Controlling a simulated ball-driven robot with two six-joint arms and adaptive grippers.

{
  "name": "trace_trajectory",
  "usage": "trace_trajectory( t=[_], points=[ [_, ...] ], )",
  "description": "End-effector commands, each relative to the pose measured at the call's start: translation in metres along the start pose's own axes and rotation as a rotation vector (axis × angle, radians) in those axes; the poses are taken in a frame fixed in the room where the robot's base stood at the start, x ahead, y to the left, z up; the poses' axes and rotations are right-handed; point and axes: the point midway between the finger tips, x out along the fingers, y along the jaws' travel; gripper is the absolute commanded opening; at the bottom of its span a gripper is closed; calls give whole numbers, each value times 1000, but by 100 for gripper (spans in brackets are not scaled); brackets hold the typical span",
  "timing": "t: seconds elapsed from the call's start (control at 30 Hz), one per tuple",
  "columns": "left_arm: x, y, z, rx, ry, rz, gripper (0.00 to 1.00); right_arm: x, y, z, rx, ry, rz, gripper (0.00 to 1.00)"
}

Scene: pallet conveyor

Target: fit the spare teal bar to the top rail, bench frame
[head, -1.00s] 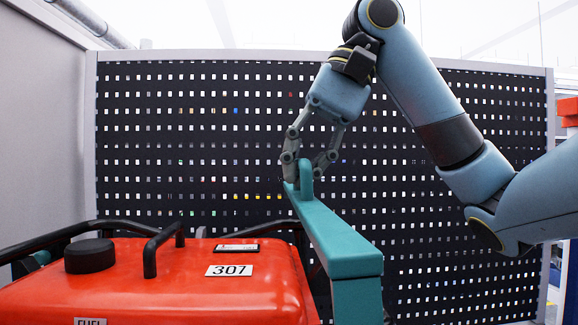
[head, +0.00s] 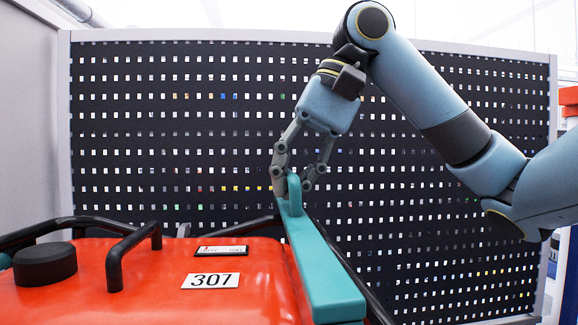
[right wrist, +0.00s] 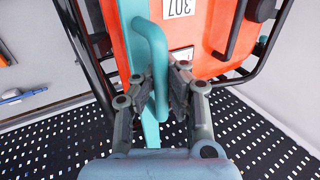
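A long teal bar (head: 325,275) with a raised teal loop handle slants from the middle of the head view towards the lower right, beside a red tank. My right gripper (head: 293,188) comes down from above at the bar's far end, one finger on each side of the handle. I cannot make out the top rail or a seat for the bar. My left gripper is not in view.
A black perforated panel (head: 420,220) stands behind. A blue tool (right wrist: 22,95) lies left in the wrist view.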

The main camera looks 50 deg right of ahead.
Motion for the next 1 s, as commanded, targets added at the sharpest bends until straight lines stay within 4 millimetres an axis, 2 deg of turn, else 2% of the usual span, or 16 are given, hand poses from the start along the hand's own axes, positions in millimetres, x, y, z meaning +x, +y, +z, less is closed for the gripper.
trace_trajectory(
  t=[0.23,0.5,1.0],
  points=[
    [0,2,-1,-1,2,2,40,14,8,0,0,2,2,0],
    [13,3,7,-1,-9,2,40,30,15,0,0,1,-1,0],
    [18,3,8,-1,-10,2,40,37,19,0,-1,2,-1,0]
  ],
)
